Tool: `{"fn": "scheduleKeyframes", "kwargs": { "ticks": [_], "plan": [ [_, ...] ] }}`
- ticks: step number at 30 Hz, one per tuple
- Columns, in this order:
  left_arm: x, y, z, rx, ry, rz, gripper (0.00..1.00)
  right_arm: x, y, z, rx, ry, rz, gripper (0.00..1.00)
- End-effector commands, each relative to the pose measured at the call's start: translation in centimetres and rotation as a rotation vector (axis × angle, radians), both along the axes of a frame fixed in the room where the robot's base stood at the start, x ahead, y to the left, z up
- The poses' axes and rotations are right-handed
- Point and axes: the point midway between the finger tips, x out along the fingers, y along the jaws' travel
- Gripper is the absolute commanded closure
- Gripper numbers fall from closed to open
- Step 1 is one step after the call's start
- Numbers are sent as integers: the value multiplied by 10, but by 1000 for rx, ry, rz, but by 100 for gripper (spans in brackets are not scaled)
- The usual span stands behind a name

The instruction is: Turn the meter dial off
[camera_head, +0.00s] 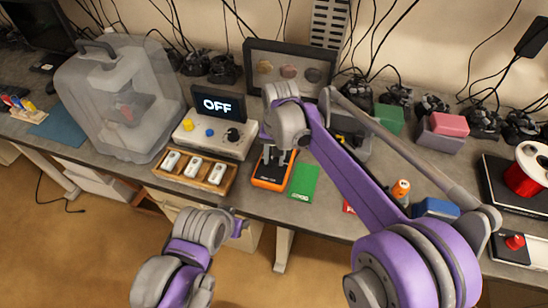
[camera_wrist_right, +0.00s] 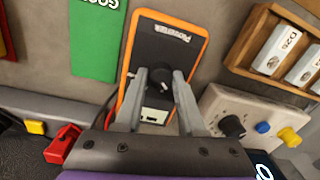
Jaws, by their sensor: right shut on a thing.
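The orange-edged black meter (camera_head: 270,178) lies on the bench below the middle of the head view. It also shows in the right wrist view (camera_wrist_right: 185,42), with printed lettering on its face. Its black dial (camera_wrist_right: 160,76) has a pale pointer mark and sits between the fingers of my right gripper (camera_wrist_right: 161,82). The right gripper is shut on the dial, from above. In the head view the right gripper (camera_head: 279,157) covers much of the meter, and the dial is hidden.
Beside the meter lie a green card (camera_head: 304,182) and a wooden tray (camera_head: 187,184) of white modules. Behind stands a white box (camera_head: 215,139) with knobs and a screen (camera_head: 217,104) reading OFF. A clear printer-like enclosure (camera_head: 117,98) stands at left.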

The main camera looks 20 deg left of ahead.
Motion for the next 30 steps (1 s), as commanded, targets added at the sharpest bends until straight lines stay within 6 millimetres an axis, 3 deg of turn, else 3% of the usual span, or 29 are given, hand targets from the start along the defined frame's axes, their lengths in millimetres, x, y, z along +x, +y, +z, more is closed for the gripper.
{"fn": "scheduleKeyframes", "kwargs": {
  "ticks": [15, 30],
  "plan": [
    [-2, 0, -5, 0, 4, 0, 50, 0, 0, 0, 1, 1, 336, 100],
    [-2, 0, -5, 0, 4, 0, 50, 1, 0, 0, 0, 1, 398, 100]
  ]
}}
